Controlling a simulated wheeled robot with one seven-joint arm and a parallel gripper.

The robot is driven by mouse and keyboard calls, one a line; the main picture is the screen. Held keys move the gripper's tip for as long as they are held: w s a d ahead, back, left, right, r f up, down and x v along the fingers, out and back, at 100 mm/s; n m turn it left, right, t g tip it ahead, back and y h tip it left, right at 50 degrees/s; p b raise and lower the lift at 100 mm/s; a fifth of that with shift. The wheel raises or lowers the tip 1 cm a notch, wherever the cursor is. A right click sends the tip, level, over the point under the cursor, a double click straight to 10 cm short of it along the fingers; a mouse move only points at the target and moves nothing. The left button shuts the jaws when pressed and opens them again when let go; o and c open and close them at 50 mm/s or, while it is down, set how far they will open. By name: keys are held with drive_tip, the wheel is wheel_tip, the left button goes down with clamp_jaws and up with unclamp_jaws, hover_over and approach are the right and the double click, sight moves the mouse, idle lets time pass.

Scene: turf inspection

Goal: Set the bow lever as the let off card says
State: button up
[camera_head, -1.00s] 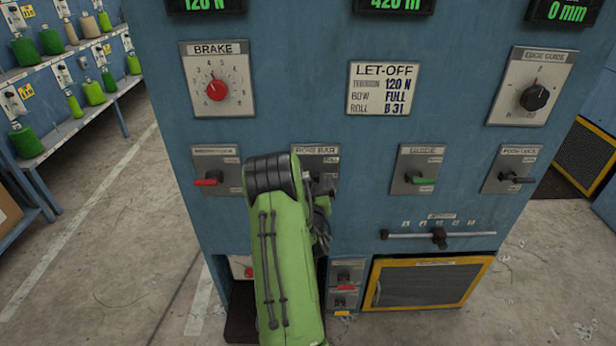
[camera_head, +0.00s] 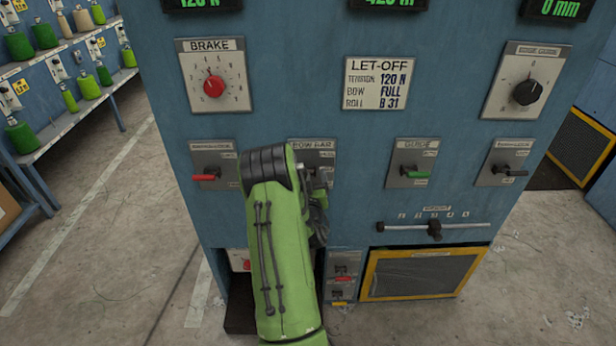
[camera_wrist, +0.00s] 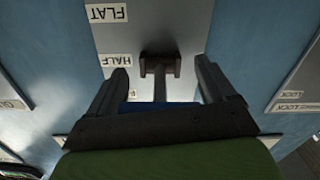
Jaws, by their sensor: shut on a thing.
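The let-off card (camera_head: 380,83) on the blue panel reads tension 120 N, bow FULL, roll B 31. The bow bar plate (camera_head: 313,145) is mostly hidden behind my green arm. In the wrist view, the bow lever (camera_wrist: 160,88) stands out from its dark pivot block between my fingers. A blue bar, seemingly its handle (camera_wrist: 160,107), spans the gap between them. My gripper (camera_wrist: 158,72) is shut on this handle. Labels FLAT (camera_wrist: 106,13) and HALF (camera_wrist: 114,60) show on the plate; a third label is mostly hidden. The lever's exact setting cannot be told.
A red lever (camera_head: 204,177) is left of my arm; a green lever (camera_head: 415,174) and a black lever (camera_head: 515,172) are right. Above are the brake dial (camera_head: 213,85) and edge guide knob (camera_head: 526,92). A slider (camera_head: 434,229) sits lower right. Floor at left is clear.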

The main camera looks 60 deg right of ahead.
drive_tip(key=shift+r+g+y+p, duration=0.4)
drive_tip(key=shift+r+y+p, duration=0.4)
drive_tip(key=shift+p, duration=3.45)
drive_tip(key=p, duration=0.5)
drive_tip(key=shift+r+y, duration=0.25)
drive_tip(key=shift+y, duration=0.05)
drive_tip(key=g+y+p, duration=0.1)
drive_tip(key=p, duration=0.5)
drive_tip(key=shift+w+d+y+p, duration=0.1)
drive_tip(key=shift+y+p, duration=0.2)
drive_tip(key=shift+p, duration=0.6)
drive_tip(key=shift+d+g+y+p, duration=0.2)
drive_tip(key=shift+g+y+p, duration=0.3)
drive_tip(key=shift+p, duration=0.85)
drive_tip(key=o, duration=1.3)
drive_tip(key=shift+w+f, duration=0.1)
drive_tip(key=shift+o, duration=0.2)
drive_tip(key=shift+a, duration=0.1)
